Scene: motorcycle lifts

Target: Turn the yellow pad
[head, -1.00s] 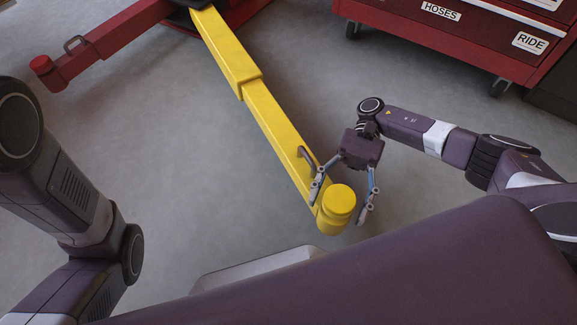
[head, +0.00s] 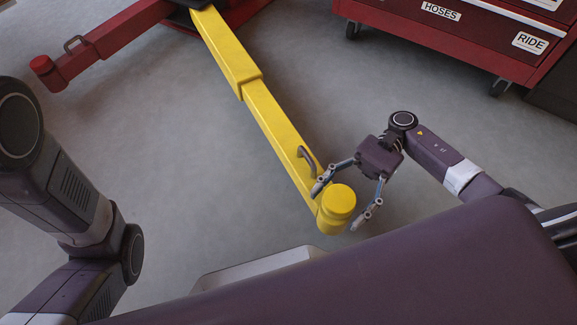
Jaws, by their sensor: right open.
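The yellow pad (head: 339,203) is a short round cylinder at the near end of the yellow lift arm (head: 268,115). My right gripper (head: 336,206) is open, with one finger on the far left side of the pad and the other on its right side. The fingers straddle the pad; I cannot tell whether they touch it. A dark handle (head: 308,159) stands on the yellow arm just behind the pad. My left gripper is out of view; only my left arm's links show at the left.
A red lift arm with its own red pad (head: 42,65) lies at the upper left. A red wheeled tool cabinet (head: 450,45) stands at the upper right. Grey floor (head: 170,150) is clear on both sides of the yellow arm.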

